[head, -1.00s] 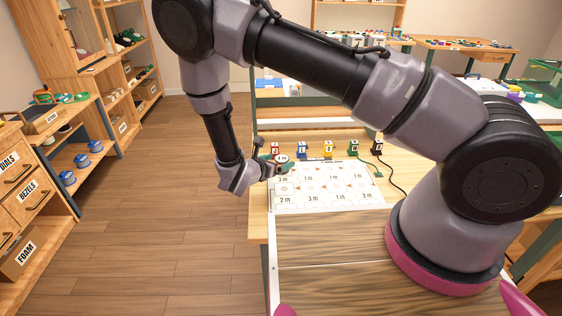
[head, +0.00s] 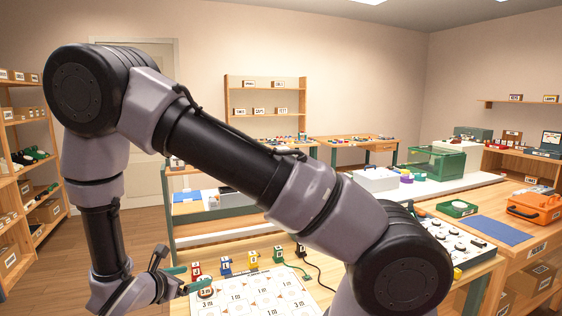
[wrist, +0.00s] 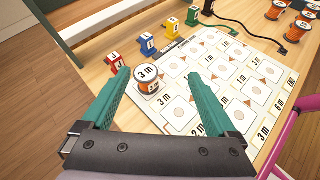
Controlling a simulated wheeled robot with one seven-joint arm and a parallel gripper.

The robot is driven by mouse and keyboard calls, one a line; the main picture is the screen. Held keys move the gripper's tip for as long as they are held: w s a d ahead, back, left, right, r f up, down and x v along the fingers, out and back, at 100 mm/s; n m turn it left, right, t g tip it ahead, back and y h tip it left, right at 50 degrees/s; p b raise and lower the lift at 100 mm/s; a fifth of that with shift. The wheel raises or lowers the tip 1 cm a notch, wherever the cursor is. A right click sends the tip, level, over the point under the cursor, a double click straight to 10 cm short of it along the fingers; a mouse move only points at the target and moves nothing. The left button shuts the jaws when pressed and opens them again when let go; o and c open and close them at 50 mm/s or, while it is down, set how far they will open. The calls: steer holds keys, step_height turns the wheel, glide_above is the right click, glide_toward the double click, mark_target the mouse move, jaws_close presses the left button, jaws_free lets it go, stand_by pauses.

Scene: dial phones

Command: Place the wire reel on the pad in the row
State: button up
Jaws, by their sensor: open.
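The wire reel (wrist: 148,86) is orange with a white top marked 3 m. It stands upright at the far left corner of the white printed mat (wrist: 225,60) and hides what is printed beneath it. In the head view the reel (head: 205,293) shows beside my fingers. My gripper (wrist: 156,77) is open, with one teal finger on each side of the reel's near side and a gap around it. It is empty. The mat (head: 250,300) has rows of pads, marked with lengths such as 1 m and 3 m.
Beyond the mat stand a red block (wrist: 114,62), a blue block (wrist: 148,45), a yellow block (wrist: 171,28) and a green block (wrist: 192,15). A black cable (wrist: 245,30) runs right. Several orange reels (wrist: 300,30) stand at the far right. Wooden bench shows left of the mat.

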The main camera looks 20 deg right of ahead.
steer(key=s+d+r+m+g+y, duration=0.1)
steer(key=d+r+m+g, duration=0.3)
steer(key=d+r+m, duration=0.5)
steer(key=s+d+r+m+g+y, duration=0.15)
steer(key=d+r+m+g, duration=0.25)
steer(key=d+r+m, duration=0.5)
steer(key=s+d+r+m+t+y, duration=0.2)
steer(key=s+r+m+t+y, duration=0.1)
steer(key=r, duration=0.7)
steer(key=s+d+r+m+t+y, duration=0.2)
steer(key=s+r+m+y, duration=0.3)
steer(key=s+r+m, duration=0.3)
step_height(320, 180, up, 2)
steer(key=shift+d+r+m+t, duration=0.2)
steer(key=shift+d+m+t, duration=0.2)
steer(key=shift+d+m, duration=0.2)
